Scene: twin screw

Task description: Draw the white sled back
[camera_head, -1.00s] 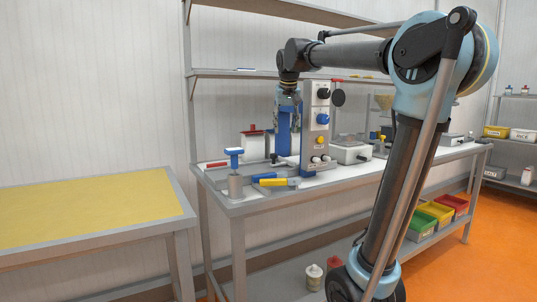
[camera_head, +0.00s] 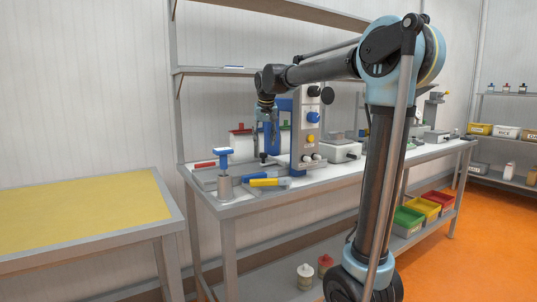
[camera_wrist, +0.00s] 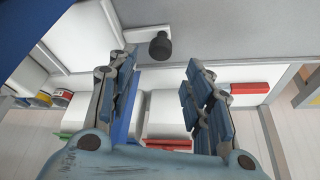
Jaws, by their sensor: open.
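My gripper (camera_head: 267,140) is open and points down over the bench, just left of the blue upright (camera_head: 284,125) and the control panel (camera_head: 306,130). In the wrist view its two fingers (camera_wrist: 160,64) are spread with nothing between their pads. A dark round knob (camera_wrist: 160,46) shows just beyond the fingertips, apart from them. A white block (camera_head: 241,142) with a red top stands behind and left of my gripper. White blocks (camera_wrist: 162,126) also show between the fingers in the wrist view. I cannot tell for certain which white part is the sled.
A blue-topped post (camera_head: 225,165) stands at the bench's front left corner. A yellow-handled tool (camera_head: 265,182) and a blue-handled one (camera_head: 257,175) lie beside it. A white box (camera_head: 340,150) sits right of the panel. The yellow-topped table (camera_head: 80,205) at left is clear.

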